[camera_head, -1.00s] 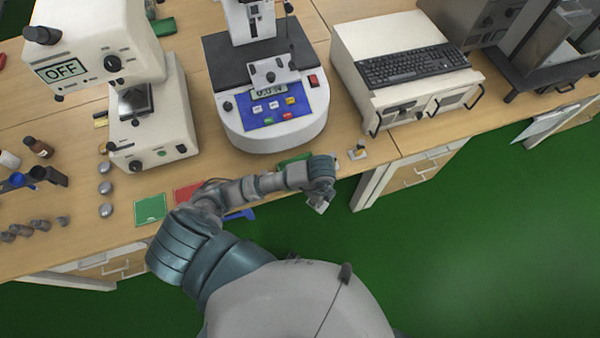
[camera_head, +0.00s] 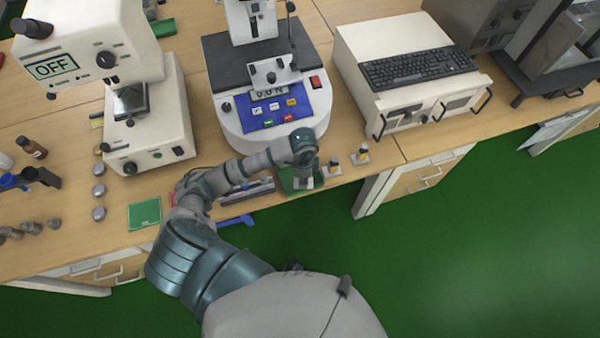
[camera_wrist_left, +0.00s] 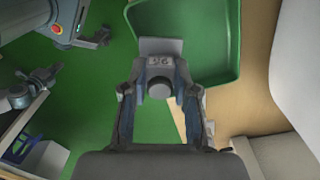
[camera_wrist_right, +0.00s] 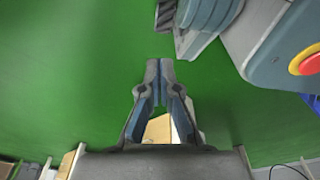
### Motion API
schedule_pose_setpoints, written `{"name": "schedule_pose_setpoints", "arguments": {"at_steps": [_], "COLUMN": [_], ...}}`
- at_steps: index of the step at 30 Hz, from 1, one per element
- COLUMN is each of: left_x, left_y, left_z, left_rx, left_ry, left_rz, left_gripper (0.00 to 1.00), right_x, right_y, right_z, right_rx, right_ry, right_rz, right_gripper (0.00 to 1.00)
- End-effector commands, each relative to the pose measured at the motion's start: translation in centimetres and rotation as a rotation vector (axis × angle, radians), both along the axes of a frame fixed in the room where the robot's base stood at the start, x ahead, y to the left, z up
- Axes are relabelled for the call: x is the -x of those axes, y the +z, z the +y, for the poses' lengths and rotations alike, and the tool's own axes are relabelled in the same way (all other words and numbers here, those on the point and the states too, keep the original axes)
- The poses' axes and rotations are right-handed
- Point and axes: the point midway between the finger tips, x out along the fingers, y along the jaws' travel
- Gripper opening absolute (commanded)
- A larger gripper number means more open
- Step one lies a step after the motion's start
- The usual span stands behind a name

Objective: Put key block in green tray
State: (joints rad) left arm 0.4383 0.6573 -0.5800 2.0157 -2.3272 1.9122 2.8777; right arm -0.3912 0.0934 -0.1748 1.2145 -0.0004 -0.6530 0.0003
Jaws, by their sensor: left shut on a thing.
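The key block (camera_wrist_left: 161,47), a grey metal block with a round knob, is held between the fingers of my left gripper (camera_wrist_left: 161,88). The green tray (camera_wrist_left: 232,62) lies at the bench's front edge. In the left wrist view the block overlaps the tray's left rim; I cannot tell whether it touches the tray. In the head view my left gripper (camera_head: 304,172) and the block (camera_head: 303,184) are over the tray (camera_head: 286,181), which they partly hide. My right gripper (camera_wrist_right: 160,72) is shut and empty above the green floor, outside the head view.
Two small blocks (camera_head: 333,168) (camera_head: 361,157) stand right of the tray. The testing machine (camera_head: 270,115) stands close behind. A green mat (camera_head: 144,214) and a blue-handled tool (camera_head: 237,221) lie to the left. Grey weights (camera_head: 98,190) stand further left.

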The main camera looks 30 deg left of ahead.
Motion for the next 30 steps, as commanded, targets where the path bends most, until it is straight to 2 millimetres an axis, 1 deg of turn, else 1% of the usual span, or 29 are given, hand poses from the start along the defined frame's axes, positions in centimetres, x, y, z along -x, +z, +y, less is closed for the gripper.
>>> {"name": "schedule_pose_setpoints", "arguments": {"at_steps": [1, 3, 7, 11, 15, 17, 21, 26, 27, 29, 30], "left_x": [-0.9, -1.8, -2.7, -2.8, -2.7, -2.7, -2.8, -2.8, -2.8, -2.8, -2.8], "left_y": [-0.1, -0.2, -0.3, -1.1, -3.2, -3.8, -3.9, -4.1, -4.0, -4.0, -4.0], "left_z": [1.0, 1.9, 2.8, 3.0, 2.9, 3.0, 3.0, 3.0, 3.0, 3.0, 3.0], "left_rx": [-0.003, -0.001, 0.0, 0.001, 0.001, 0.0, -0.001, -0.001, 0.0, 0.0, 0.0], "left_ry": [0.005, 0.003, -0.001, -0.001, -0.001, -0.001, -0.001, -0.001, -0.001, -0.001, -0.001], "left_rz": [-0.001, -0.001, 0.0, 0.001, 0.002, 0.001, -0.001, -0.001, 0.0, 0.0, 0.0], "left_gripper": [0.0, 0.0, 0.0, 0.0, 0.0, 0.0, 0.0, 0.0, 0.38, 0.53, 0.53], "right_x": [-0.1, -0.2, -0.3, -0.4, -0.8, -1.0, -1.6, -1.4, -1.3, -1.3, -1.3], "right_y": [0.1, 0.1, 0.2, 0.2, 0.4, 0.6, 1.0, 0.9, 0.9, 0.9, 0.9], "right_z": [0.0, 0.0, 0.1, 0.1, 0.1, 0.2, 0.2, 0.1, 0.1, 0.1, 0.1], "right_rx": [0.0, 0.0, 0.0, 0.0, -0.001, 0.001, -0.002, 0.0, 0.0, 0.0, 0.0], "right_ry": [0.0, -0.001, -0.001, -0.001, 0.0, 0.0, -0.001, -0.002, -0.003, -0.003, -0.003], "right_rz": [-0.001, 0.0, 0.001, 0.0, -0.003, -0.001, -0.013, -0.008, -0.007, -0.006, -0.006], "right_gripper": [0.0, 0.0, 0.0, 0.0, 0.0, 0.0, 0.0, 0.0, 0.0, 0.0, 0.0]}}
